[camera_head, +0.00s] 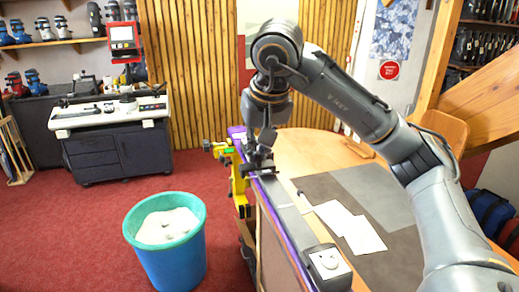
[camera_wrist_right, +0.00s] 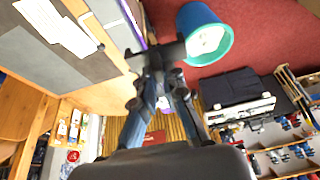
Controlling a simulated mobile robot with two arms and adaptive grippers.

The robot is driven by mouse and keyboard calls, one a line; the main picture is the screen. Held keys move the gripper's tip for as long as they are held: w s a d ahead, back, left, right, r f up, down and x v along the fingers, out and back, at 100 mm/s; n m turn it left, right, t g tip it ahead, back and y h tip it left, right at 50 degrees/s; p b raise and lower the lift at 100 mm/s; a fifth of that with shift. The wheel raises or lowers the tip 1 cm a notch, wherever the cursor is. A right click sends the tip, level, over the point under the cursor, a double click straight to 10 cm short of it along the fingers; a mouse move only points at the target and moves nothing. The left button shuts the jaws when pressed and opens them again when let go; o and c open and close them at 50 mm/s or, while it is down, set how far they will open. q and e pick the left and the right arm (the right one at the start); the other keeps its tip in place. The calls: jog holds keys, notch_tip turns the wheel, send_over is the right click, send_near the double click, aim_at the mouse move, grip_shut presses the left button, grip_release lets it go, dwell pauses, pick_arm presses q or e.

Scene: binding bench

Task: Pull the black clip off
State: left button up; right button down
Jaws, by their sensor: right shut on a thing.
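The black clip (camera_head: 259,171) is at the bench's purple-lined left edge in the head view, under my right gripper (camera_head: 263,150). In the right wrist view the clip (camera_wrist_right: 156,56) is a dark bar across the fingertips, near the purple edge. My right gripper (camera_wrist_right: 164,84) is shut on it, pointing down in the head view. The fingers hide part of the clip, and I cannot tell whether it still touches the edge. My left gripper is in neither view.
A yellow clamp-like piece (camera_head: 239,182) stands at the bench edge beside the clip. Papers (camera_head: 350,226) lie on the grey mat (camera_head: 378,192). A black box with a white top (camera_head: 328,264) sits at the near edge. A teal bin (camera_head: 168,255) stands on the floor at left.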

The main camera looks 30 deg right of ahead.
aim_at(258, 152)
jog(key=shift+r+p, duration=2.25)
jog(key=shift+r, duration=0.3)
